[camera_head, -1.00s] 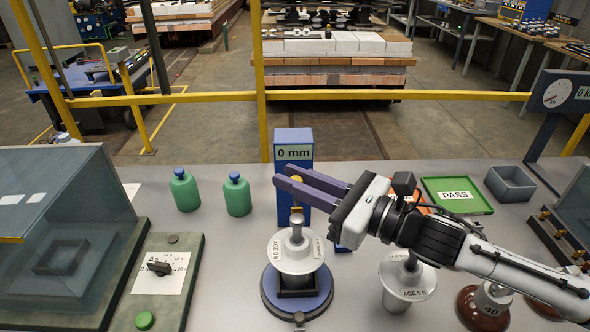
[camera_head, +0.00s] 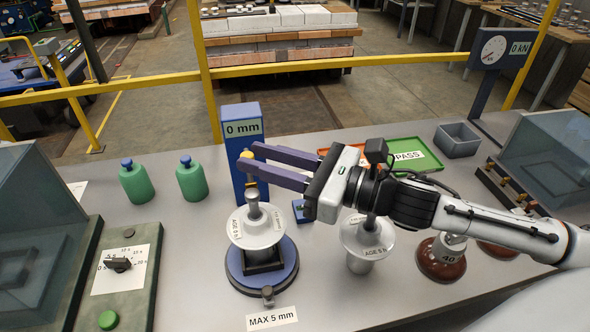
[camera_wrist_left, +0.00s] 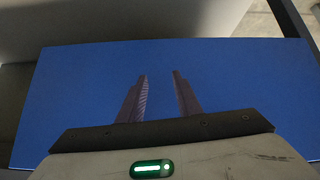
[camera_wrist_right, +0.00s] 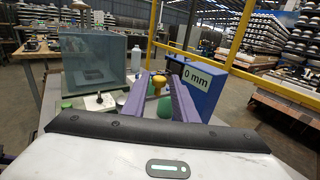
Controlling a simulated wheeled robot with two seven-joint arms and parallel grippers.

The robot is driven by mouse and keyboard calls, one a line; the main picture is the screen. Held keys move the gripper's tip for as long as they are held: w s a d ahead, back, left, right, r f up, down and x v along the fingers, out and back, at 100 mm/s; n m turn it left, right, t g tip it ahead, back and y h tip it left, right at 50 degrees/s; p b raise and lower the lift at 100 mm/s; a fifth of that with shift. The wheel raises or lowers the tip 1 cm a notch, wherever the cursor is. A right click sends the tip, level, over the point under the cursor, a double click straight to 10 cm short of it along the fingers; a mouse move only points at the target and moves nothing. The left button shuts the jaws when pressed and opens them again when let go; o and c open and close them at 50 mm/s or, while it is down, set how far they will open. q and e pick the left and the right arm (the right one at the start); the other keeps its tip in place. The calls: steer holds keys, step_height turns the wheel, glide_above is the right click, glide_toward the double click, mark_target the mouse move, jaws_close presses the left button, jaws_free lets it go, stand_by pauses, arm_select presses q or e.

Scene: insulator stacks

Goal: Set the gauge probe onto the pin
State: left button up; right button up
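The gauge is a blue post (camera_head: 240,165) reading "0 mm"; it also shows in the right wrist view (camera_wrist_right: 203,98). Its probe has a yellow knob (camera_head: 246,157), with a yellow part below it close over the metal pin (camera_head: 252,197). I cannot tell whether they touch. The pin stands upright on a white insulator (camera_head: 257,228) on a round blue base. My right gripper (camera_head: 249,155) has its parted fingertips around or just short of the knob, which shows between them in the right wrist view (camera_wrist_right: 158,82). My left gripper (camera_wrist_left: 160,75) is open and empty before a blue surface.
Two green bottles (camera_head: 136,183) stand left of the gauge. A dial panel (camera_head: 122,270) and glass enclosure are farther left. Another white insulator (camera_head: 364,243), brown insulators (camera_head: 441,258), a green PASS tray (camera_head: 418,154) and a grey bin (camera_head: 456,139) stand right, partly under my right arm.

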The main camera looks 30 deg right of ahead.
steer(key=v, duration=0.7)
steer(key=shift+b, duration=0.4)
steer(key=shift+s+d, duration=0.1)
steer(key=shift+s, duration=0.05)
steer(key=shift+s, duration=0.1)
